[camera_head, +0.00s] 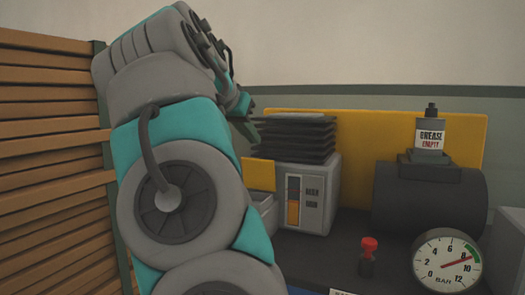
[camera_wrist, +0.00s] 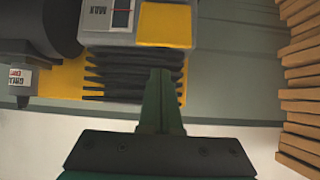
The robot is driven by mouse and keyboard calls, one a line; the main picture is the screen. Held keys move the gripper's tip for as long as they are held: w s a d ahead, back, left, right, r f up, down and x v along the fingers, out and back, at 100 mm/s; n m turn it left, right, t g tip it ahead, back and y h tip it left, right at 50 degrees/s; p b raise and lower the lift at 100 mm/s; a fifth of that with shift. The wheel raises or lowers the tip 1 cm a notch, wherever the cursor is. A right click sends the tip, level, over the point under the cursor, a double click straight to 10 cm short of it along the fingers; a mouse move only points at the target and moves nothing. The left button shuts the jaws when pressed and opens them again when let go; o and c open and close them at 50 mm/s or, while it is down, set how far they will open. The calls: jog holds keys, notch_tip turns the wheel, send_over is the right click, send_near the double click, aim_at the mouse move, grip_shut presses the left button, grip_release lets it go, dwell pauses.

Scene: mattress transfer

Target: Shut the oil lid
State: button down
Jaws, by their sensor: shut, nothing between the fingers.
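A small yellow flap (camera_head: 258,174), which looks like the oil lid, stands upright by the left side of the grey box (camera_head: 318,190) with a level window. Below it is a grey open-looking part (camera_head: 262,212), partly hidden by my arm. In the wrist view, which looks upside down, the yellow flap (camera_wrist: 166,23) is near the top middle, beside the grey box (camera_wrist: 106,17). My gripper (camera_wrist: 160,72) is shut and empty, its tips apart from the flap in the picture and over the black ribbed stack (camera_wrist: 115,72). In the head view my gripper (camera_head: 245,108) is up high, partly hidden by my arm.
The black stack (camera_head: 295,138) tops the grey box. A dark cylinder (camera_head: 430,197) with a grease bottle (camera_head: 430,130), a pressure gauge (camera_head: 447,260) and a red-topped knob (camera_head: 369,246) stand to the right. A yellow panel (camera_head: 375,130) is behind; wooden slats (camera_head: 50,170) are at left.

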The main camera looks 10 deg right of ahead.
aim_at(263, 158)
jog(key=shift+x, duration=3.85)
jog(key=shift+w, duration=0.1)
jog(key=shift+a+f+t+b, duration=0.15)
jog(key=shift+t+b, duration=0.15)
jog(key=shift+b, duration=0.25)
jog(key=shift+s+a+t+h+b, duration=0.3)
jog(key=shift+s+t+h+b, duration=0.25)
jog(key=shift+t+h+b, duration=0.65)
